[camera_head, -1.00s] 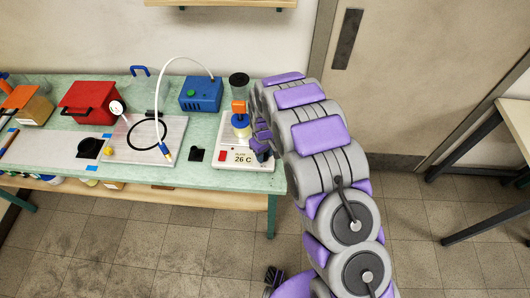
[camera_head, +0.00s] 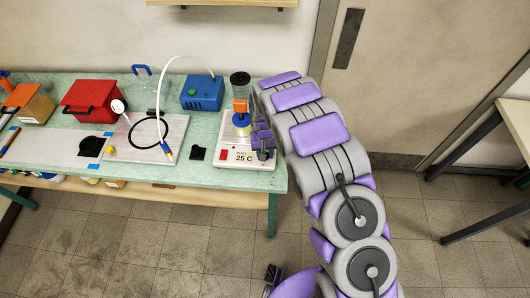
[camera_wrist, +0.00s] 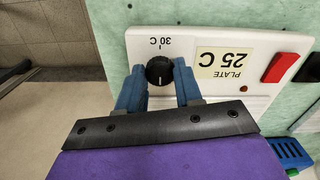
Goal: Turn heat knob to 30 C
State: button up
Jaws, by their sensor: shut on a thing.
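The black heat knob (camera_wrist: 160,71) sits on the front of the white hot plate (camera_wrist: 200,122). A printed "30 C" mark with a tick (camera_wrist: 164,43) is just beyond the knob in the wrist view. A pale line shows on the knob's face, seemingly on the side away from that mark. The plate display (camera_wrist: 225,63) reads 25 C, upside down here and upright in the head view (camera_head: 244,156). My gripper (camera_wrist: 159,84) is shut on the knob, one blue-grey finger on each side. In the head view my gripper (camera_head: 263,146) is at the plate's right side.
A red switch (camera_wrist: 280,67) is beside the display. A blue-and-yellow vessel with an orange top (camera_head: 241,118) stands on the plate. A blue box (camera_head: 201,93), a red case (camera_head: 90,101) and a metal board with a hose (camera_head: 172,132) occupy the bench to the left.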

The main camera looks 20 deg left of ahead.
jog(key=shift+w+a+r, duration=0.1)
jog(key=shift+w+a, duration=0.05)
jog(key=shift+w, duration=0.05)
jog(key=o, duration=1)
jog(key=shift+a, duration=0.1)
jog(key=shift+o, duration=0.2)
jog(key=shift+r, duration=0.15)
notch_tip(320, 180, up, 17)
jog(key=shift+p, duration=0.4)
